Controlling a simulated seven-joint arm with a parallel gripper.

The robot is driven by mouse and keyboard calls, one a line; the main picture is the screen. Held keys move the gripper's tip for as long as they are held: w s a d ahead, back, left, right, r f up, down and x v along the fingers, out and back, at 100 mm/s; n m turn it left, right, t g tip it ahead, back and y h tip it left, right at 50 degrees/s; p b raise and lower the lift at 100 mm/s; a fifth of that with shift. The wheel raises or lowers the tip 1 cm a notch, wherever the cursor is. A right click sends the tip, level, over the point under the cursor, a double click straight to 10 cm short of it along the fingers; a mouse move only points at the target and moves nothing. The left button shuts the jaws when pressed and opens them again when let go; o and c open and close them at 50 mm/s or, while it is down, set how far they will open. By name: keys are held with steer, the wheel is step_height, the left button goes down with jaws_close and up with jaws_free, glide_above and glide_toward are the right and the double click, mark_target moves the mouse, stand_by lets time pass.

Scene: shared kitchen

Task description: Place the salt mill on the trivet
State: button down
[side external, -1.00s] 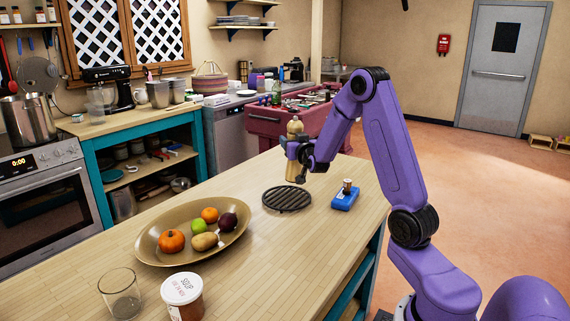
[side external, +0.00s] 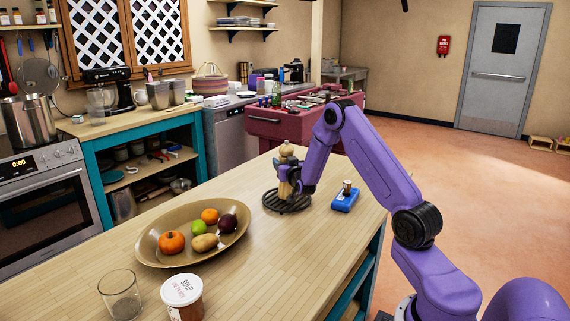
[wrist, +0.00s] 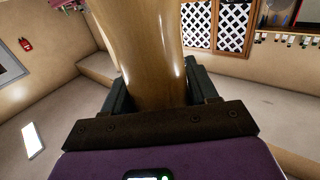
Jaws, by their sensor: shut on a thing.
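The salt mill (side external: 286,153) is a tall, light wooden mill with a rounded top. My gripper (side external: 289,180) is shut on it and holds it upright. In the wrist view the mill (wrist: 140,50) stands between the two dark fingers of my gripper (wrist: 158,88). The trivet (side external: 273,203) is a dark, round, slatted disc on the wooden counter. The mill is over the trivet in the side view. Its lower end is partly hidden by my gripper, and I cannot tell whether it touches the trivet.
A blue block (side external: 345,199) with a small brown-and-white item on top is right of the trivet. A wide tan bowl (side external: 150,243) of fruit and vegetables is to the left. A glass (side external: 120,295) and a soup tub (side external: 183,297) stand at the front. The counter (side external: 250,260) is clear between them.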

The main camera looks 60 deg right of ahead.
steer(key=shift+f, duration=0.15)
steer(key=shift+c, duration=1.6)
jaws_free()
steer(key=shift+s, duration=0.1)
